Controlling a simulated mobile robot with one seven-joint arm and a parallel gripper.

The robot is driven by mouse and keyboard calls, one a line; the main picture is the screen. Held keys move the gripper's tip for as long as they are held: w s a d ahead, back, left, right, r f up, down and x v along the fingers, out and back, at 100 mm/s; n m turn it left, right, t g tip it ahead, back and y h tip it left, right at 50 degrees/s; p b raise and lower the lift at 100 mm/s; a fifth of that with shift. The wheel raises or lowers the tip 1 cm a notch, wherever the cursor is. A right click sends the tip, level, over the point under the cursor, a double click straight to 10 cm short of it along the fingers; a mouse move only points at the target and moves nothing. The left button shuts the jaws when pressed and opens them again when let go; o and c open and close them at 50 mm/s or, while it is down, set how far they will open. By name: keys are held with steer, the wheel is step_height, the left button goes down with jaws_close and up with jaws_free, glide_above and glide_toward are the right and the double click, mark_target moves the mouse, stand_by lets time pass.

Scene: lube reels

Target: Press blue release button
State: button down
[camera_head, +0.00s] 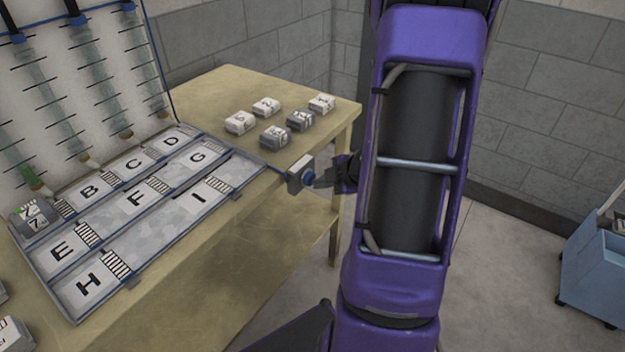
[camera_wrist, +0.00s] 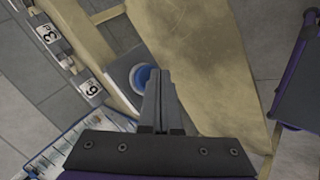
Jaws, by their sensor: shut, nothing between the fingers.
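The blue release button (camera_head: 308,180) sits on the side of a small grey box (camera_head: 296,183) at the table's right edge, beside the lettered tray. In the wrist view the round blue button (camera_wrist: 142,77) shows just left of my fingertips. My gripper (camera_head: 322,179) is shut and empty, its tips close to the button from the right in the head view. In the wrist view the closed fingers (camera_wrist: 158,82) overlap the button's right edge. I cannot tell whether they touch it.
The wooden table (camera_head: 235,260) holds a tray (camera_head: 150,235) with lettered slots and an upright board (camera_head: 85,100) with hanging tubes. Several small labelled blocks (camera_head: 275,136) stand on the table's far part. A blue cart (camera_head: 595,270) stands at the right on the floor.

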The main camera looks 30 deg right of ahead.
steer(key=shift+w+a, duration=0.15)
steer(key=shift+w, duration=0.1)
steer(key=shift+s, duration=0.1)
stand_by(0.4)
steer(key=shift+s+d, duration=0.35)
steer(key=shift+s, duration=0.4)
steer(key=s, duration=0.1)
steer(key=s+d, duration=0.1)
steer(key=s, duration=0.1)
steer(key=s+d+p, duration=0.1)
steer(key=shift+s, duration=0.35)
steer(key=shift+w+r, duration=0.1)
stand_by(1.4)
